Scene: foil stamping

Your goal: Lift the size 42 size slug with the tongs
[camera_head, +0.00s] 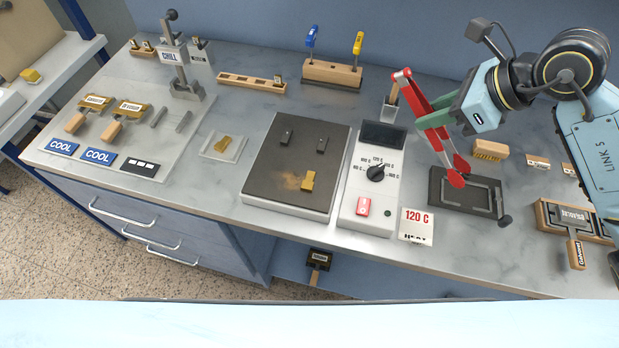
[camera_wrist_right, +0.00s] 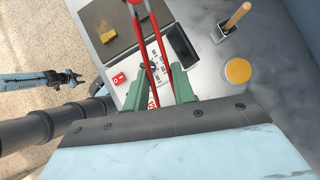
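My right gripper (camera_head: 446,118) is shut on the red tongs (camera_head: 432,125), which hang down and to the right in the head view, ending in red round pads. The tongs and the green fingers (camera_wrist_right: 165,86) also show in the right wrist view. A brass slug (camera_head: 307,181) stands on the dark hotplate (camera_head: 283,205), apart from the tongs; it also shows in the right wrist view (camera_wrist_right: 78,36). Another brass piece (camera_head: 222,144) lies on a small pale plate. No size number is readable. My left gripper (camera_wrist_right: 70,77) shows small in the right wrist view; its opening is unclear.
A control box (camera_head: 376,195) with a dial and red switch stands beside the hotplate. A dark framed tray (camera_head: 450,203) lies near the tongs' pads. A wooden rack (camera_head: 330,73) stands behind the hotplate. COOL-labelled plates (camera_head: 98,157) lie at left.

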